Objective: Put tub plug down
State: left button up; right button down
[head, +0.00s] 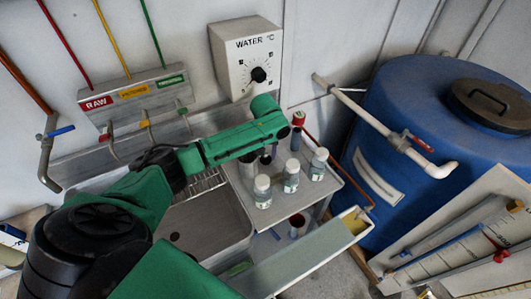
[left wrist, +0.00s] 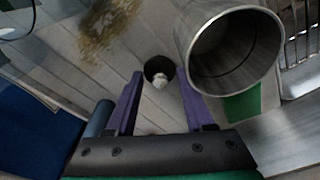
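My left gripper (head: 274,151) points down over the grey bench beside the sink. In the left wrist view its two purple fingers (left wrist: 159,76) stand apart. Between and just beyond the tips is a small dark round piece with a whitish knob, which looks like the tub plug (left wrist: 160,80). I see a gap on both sides of the knob, with no finger touching it. The sink tub (head: 232,215) has a dark drain spot (head: 175,236) in its floor. My right gripper is not in view.
A metal cup (left wrist: 272,40) stands close to the right finger. White-capped bottles (head: 263,192) stand on the bench (head: 283,208) near the gripper. The water dial box (head: 247,55) is on the wall behind. A blue barrel (head: 420,90) is at the right.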

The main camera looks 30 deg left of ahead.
aim_at(266, 164)
pick_arm(q)
notch_tip(266, 164, up, 12)
jog(key=s+b, duration=0.1)
jog(key=shift+d+r, duration=0.2)
jog(key=shift+d, duration=0.2)
jog(key=shift+s+f, duration=0.1)
jog(key=shift+s, duration=0.05)
